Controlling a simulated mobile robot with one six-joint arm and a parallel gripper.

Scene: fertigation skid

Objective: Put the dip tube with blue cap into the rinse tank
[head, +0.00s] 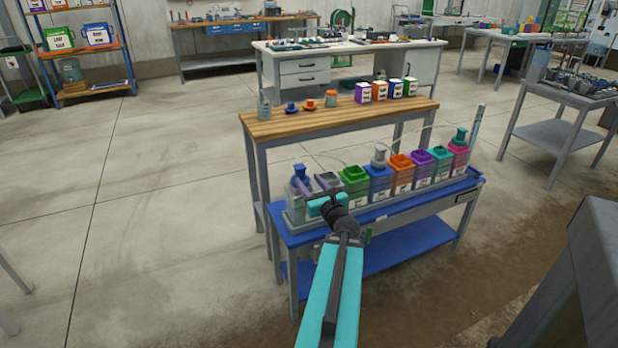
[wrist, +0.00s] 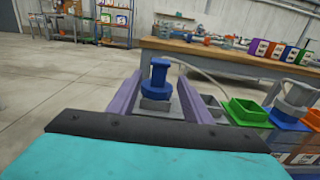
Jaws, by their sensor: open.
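The dip tube with blue cap (head: 299,173) stands upright in the grey holder (head: 296,217) at the left end of the blue bench. In the wrist view the blue cap (wrist: 159,73) shows between the fingers of my gripper (wrist: 160,76), which are open. The cap appears at or just beyond the fingertips; contact cannot be seen. In the head view my gripper (head: 315,184) is just right of the cap. A row of coloured tanks runs right, starting with a green one (head: 354,175). Their labels are too small to read, so I cannot tell which is the rinse tank.
A grey-capped tube (head: 379,155) and a dark green-capped one (head: 460,137) rise from the row. A pale hose (wrist: 200,72) arches behind the blue cap. A wooden-topped table (head: 330,112) with small containers stands close behind. The floor (head: 150,220) at left is clear.

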